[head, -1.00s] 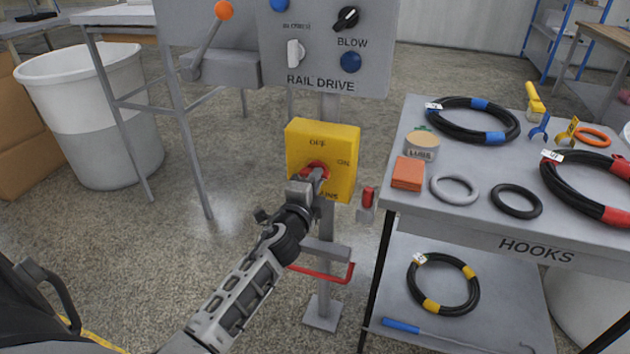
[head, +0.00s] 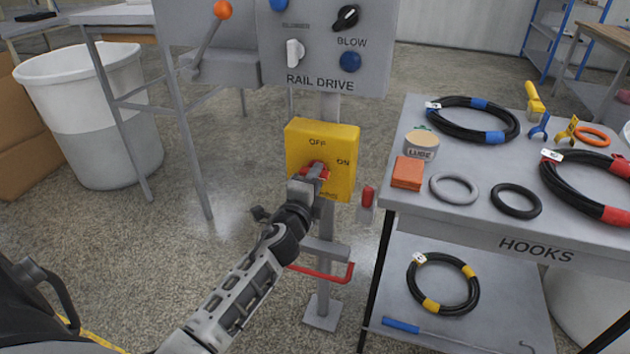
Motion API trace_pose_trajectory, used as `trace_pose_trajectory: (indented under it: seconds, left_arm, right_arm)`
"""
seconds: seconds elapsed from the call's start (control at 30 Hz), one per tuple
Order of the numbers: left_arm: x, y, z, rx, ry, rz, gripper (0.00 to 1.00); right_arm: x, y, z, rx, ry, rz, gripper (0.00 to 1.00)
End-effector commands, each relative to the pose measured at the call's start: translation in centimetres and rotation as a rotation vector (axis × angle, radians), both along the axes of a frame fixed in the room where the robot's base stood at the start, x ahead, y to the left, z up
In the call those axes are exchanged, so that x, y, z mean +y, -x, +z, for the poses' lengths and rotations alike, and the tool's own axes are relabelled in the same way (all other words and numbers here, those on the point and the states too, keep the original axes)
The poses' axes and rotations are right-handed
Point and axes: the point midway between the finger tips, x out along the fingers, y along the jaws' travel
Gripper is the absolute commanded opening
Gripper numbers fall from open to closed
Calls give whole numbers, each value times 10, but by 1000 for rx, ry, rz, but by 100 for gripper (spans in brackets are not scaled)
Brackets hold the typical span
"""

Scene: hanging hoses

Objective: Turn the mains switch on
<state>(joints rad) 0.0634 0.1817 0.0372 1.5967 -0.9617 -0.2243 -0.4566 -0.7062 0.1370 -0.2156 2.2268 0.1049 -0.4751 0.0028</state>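The mains switch is a yellow box (head: 335,141) on a grey post, with OFF at the top and ON at the right. Its red handle (head: 318,167) is in the middle of the box, partly hidden behind my gripper. My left gripper (head: 311,177) comes up from below and is at the red handle, with its fingers around or against it. The fingers look closed on the handle, though the arm hides part of the contact. Which mark the handle points to is hard to tell. My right gripper is not in view.
Above the box is a grey RAIL DRIVE panel (head: 323,48) with knobs and a lever with an orange ball (head: 222,10). A red-handled item (head: 367,196) hangs beside the post. The HOOKS table (head: 470,222) with hoses stands close on the right. A white bin (head: 85,110) stands left.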

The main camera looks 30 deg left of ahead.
Motion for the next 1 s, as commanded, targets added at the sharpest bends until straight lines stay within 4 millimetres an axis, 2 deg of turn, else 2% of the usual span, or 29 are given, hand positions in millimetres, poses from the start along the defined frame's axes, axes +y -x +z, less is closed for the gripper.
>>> trace_pose_trajectory:
  seconds: [0.17,0.27,0.7,0.83,1.0]
  left_arm:
    - [-1,6,-1,1,2,0,35]
    - [-5,18,-2,2,3,-1,35]
    - [-28,118,-3,3,4,1,35]
    - [-33,139,-3,2,3,1,35]
    - [-37,153,-1,1,0,1,35]
  right_arm:
    - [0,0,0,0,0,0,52]
    - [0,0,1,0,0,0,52]
    - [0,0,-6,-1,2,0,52]
    - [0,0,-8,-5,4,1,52]
    - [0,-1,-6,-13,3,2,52]
